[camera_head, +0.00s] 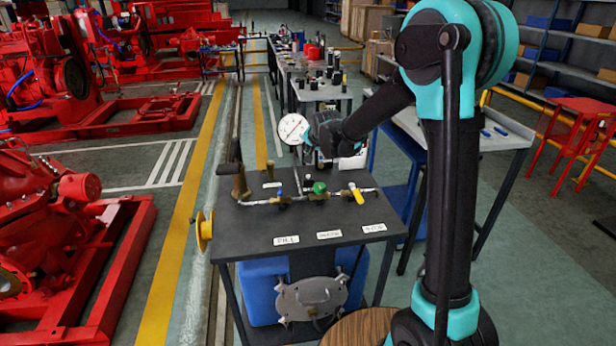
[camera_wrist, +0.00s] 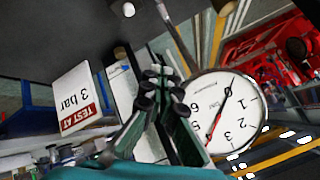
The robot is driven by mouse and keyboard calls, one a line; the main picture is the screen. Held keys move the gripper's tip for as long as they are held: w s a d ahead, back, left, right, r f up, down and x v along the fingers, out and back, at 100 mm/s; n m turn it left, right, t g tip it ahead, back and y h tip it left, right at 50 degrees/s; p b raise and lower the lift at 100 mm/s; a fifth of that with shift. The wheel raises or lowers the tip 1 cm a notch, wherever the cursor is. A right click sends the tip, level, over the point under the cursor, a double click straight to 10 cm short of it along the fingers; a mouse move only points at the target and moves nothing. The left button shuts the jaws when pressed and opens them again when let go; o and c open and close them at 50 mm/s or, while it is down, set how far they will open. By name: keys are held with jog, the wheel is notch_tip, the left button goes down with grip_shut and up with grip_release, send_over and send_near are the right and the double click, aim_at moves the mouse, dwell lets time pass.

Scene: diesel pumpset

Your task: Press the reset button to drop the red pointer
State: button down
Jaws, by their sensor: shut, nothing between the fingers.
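The round white pressure gauge (camera_head: 293,129) stands above the bench. It fills the right of the wrist view (camera_wrist: 232,105), its face turned sideways. A black needle lies near 0, and a red pointer (camera_wrist: 212,128) points to the lower rim, past 3. My gripper (camera_wrist: 157,75) is shut and empty, its dark fingertips beside the gauge's left rim in the picture; contact cannot be told. In the head view my wrist hides the fingers. I cannot make out the reset button in either view.
A "TEST AT 3 bar" sign (camera_wrist: 77,97) is left of my fingers. The dark bench (camera_head: 315,222) carries a pipe with a green valve (camera_head: 319,187) and a yellow-handled valve (camera_head: 357,194). A yellow wheel (camera_head: 204,231) projects at its left side. Red pumpsets (camera_head: 50,240) stand left.

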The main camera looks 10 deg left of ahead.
send_over(309, 179)
jog(key=shift+f, duration=3.8)
jog(key=shift+f, duration=0.15)
jog(key=shift+f, duration=0.25)
jog(key=shift+f, duration=0.45)
jog(key=shift+r, duration=0.9)
notch_tip(309, 179, up, 5)
